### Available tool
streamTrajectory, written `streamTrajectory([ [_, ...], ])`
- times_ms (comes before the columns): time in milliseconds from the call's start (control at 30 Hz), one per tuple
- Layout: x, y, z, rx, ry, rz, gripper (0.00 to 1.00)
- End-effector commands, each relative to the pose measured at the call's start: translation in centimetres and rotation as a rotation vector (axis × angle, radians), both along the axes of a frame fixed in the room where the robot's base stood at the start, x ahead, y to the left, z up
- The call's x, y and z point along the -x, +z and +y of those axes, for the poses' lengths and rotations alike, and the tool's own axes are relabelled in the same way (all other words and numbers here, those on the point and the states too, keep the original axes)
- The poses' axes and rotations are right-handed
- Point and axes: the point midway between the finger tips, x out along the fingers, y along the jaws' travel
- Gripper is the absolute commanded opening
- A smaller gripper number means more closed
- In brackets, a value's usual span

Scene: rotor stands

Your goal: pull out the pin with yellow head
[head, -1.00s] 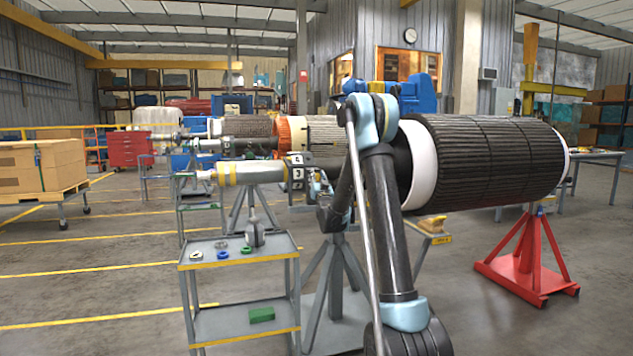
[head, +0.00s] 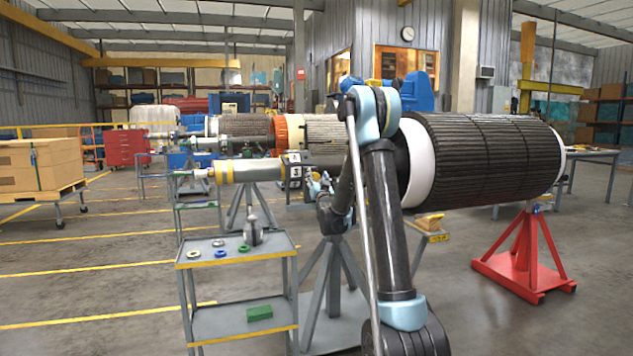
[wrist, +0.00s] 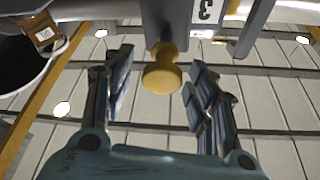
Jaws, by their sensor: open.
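The pin's yellow head (wrist: 163,74) is a round, stepped knob in the wrist view. It hangs under a grey stem below the shaft assembly. My gripper (wrist: 158,92) is open, with one finger on each side of the knob and visible gaps on both sides. In the head view my gripper (head: 318,184) is beside the shaft near the tag marked 3 (head: 295,171). The pin cannot be made out there.
The large dark rotor (head: 485,160) rests on a red stand (head: 522,262) at right. A grey cart (head: 225,258) with several small rings stands at front left. A dark round part with a bright rim (wrist: 30,62) shows in the wrist view.

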Motion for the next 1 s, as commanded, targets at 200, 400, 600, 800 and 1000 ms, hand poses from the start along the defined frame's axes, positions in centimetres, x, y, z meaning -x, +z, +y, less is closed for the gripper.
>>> streamTrajectory([
  [200,2.2,-0.9,-0.3,0.000,0.000,0.000,0.52],
  [400,5.8,-2.4,-0.9,0.000,0.000,0.001,0.52],
  [600,8.9,-3.7,-1.4,0.000,0.000,0.001,0.52],
  [800,10.5,-4.4,-1.6,0.001,0.000,0.001,0.52],
  [1000,10.9,-4.5,-1.7,0.000,0.000,0.001,0.52],
])
